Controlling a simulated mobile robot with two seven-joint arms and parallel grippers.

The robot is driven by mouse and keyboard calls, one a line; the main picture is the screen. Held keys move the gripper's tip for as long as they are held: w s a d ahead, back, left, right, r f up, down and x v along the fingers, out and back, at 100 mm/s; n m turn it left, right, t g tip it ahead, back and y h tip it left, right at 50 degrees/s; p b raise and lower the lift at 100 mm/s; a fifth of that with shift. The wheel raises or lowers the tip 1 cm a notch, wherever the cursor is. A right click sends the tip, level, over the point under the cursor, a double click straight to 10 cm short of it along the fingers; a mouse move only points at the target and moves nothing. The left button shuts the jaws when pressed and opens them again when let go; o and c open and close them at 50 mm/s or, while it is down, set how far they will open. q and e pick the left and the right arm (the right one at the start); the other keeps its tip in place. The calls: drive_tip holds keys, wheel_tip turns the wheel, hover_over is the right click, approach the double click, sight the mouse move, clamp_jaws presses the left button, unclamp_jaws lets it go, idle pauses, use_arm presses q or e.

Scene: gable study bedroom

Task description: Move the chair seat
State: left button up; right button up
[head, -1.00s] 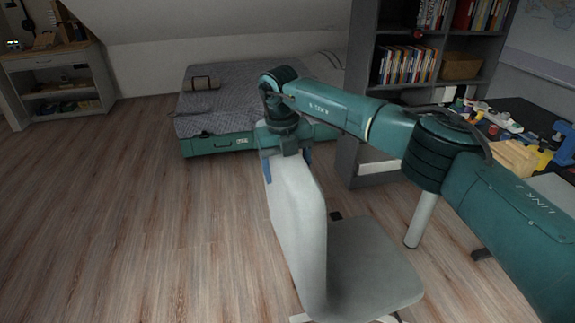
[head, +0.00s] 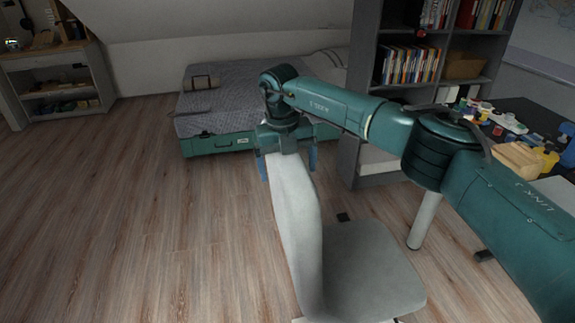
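The grey chair has an upright backrest (head: 296,222) and a flat seat (head: 368,270), at the lower middle of the head view. My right gripper (head: 287,166) points down at the top of the backrest. Its blue fingers straddle the top edge, one on each side, and stand wide apart. A gap shows between the right-hand finger and the backrest, so the gripper looks open around it. The chair's base is mostly hidden below the seat and the picture edge. My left gripper is not in view.
A bed with a teal base (head: 222,145) stands behind the chair. A dark bookshelf (head: 353,120) and a cluttered desk (head: 540,115) are at the right. A low shelf unit (head: 60,85) is at the far left. The wooden floor (head: 130,220) left of the chair is clear.

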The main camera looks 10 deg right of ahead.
drive_tip(key=r, duration=0.8)
drive_tip(key=a+r, duration=0.1)
drive_tip(key=r, duration=0.4)
